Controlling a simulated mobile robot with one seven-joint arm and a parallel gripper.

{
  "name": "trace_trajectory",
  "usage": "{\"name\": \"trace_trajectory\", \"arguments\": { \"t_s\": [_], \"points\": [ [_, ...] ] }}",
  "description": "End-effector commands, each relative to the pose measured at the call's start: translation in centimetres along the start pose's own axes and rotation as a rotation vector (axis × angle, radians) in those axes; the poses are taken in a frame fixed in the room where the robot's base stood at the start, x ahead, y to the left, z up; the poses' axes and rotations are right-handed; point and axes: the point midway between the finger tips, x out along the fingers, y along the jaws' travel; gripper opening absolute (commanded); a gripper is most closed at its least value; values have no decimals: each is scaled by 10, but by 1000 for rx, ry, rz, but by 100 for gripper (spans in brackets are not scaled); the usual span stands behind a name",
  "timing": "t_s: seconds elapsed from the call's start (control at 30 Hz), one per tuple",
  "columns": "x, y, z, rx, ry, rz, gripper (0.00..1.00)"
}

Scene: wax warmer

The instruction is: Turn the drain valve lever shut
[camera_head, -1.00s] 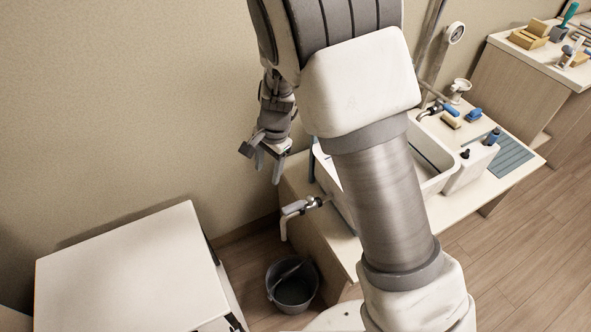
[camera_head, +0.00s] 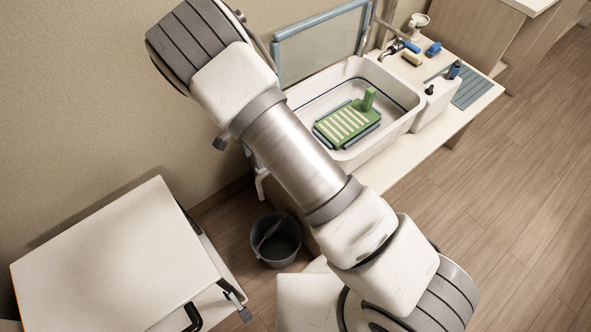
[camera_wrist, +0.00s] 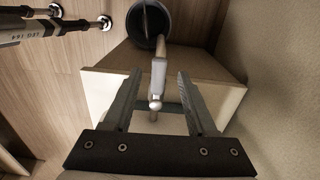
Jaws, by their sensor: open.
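The drain valve's pale lever (camera_wrist: 158,74) shows in the wrist view between my fingers, with a rounded metal piece (camera_wrist: 155,103) at its near end. A thin spout runs on from it toward the bucket. My gripper (camera_wrist: 159,76) is open, one finger on each side of the lever, with visible gaps on both sides. Whether the fingers are level with the lever in depth is unclear. In the head view, my arm hides most of the gripper and valve; only the white drain spout (camera_head: 262,187) shows beside the sink stand.
A grey bucket (camera_head: 277,242) stands on the floor below the spout; it also shows in the wrist view (camera_wrist: 148,22). The white sink (camera_head: 405,105) holds a green slatted piece (camera_head: 345,122). A white-topped cabinet (camera_head: 115,260) stands left. The wall is close behind.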

Motion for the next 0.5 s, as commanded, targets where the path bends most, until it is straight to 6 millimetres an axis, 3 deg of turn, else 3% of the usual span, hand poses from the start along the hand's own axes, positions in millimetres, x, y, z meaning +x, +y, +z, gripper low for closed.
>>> {"name": "trace_trajectory", "arguments": {
  "t_s": [0.5],
  "points": [
    [45,0,0,-1,0,0,57]
  ]
}}
